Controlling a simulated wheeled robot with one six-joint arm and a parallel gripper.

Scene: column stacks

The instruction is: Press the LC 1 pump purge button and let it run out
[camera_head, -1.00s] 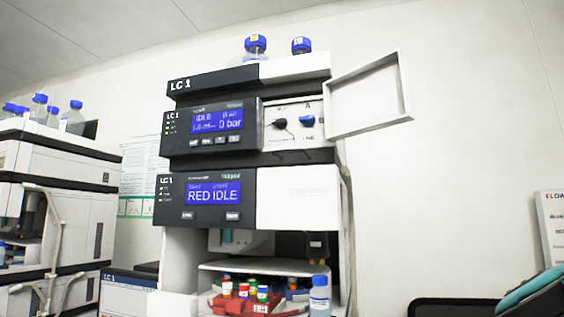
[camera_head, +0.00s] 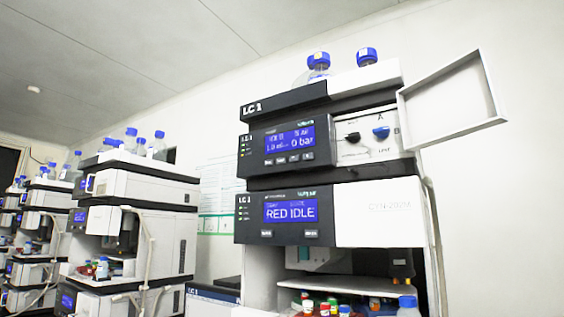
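The LC 1 stack stands right of centre. Its pump module (camera_head: 257,146) is the upper dark panel, with a blue screen (camera_head: 290,139) showing 0 bar; the other text is blurred. A row of several small buttons (camera_head: 287,159) sits under that screen; their labels are too small to read, so I cannot tell which one is purge. Right of it, behind an open white door (camera_head: 455,101), are a black knob (camera_head: 352,138) and a blue knob (camera_head: 381,132). My gripper is not in view.
Below the pump, another module (camera_head: 290,236) reads RED IDLE. Under it is an open bay with coloured-cap vials. Blue-capped bottles (camera_head: 319,66) stand on top. More stacks (camera_head: 150,190) line the left. The open door sticks out to the right.

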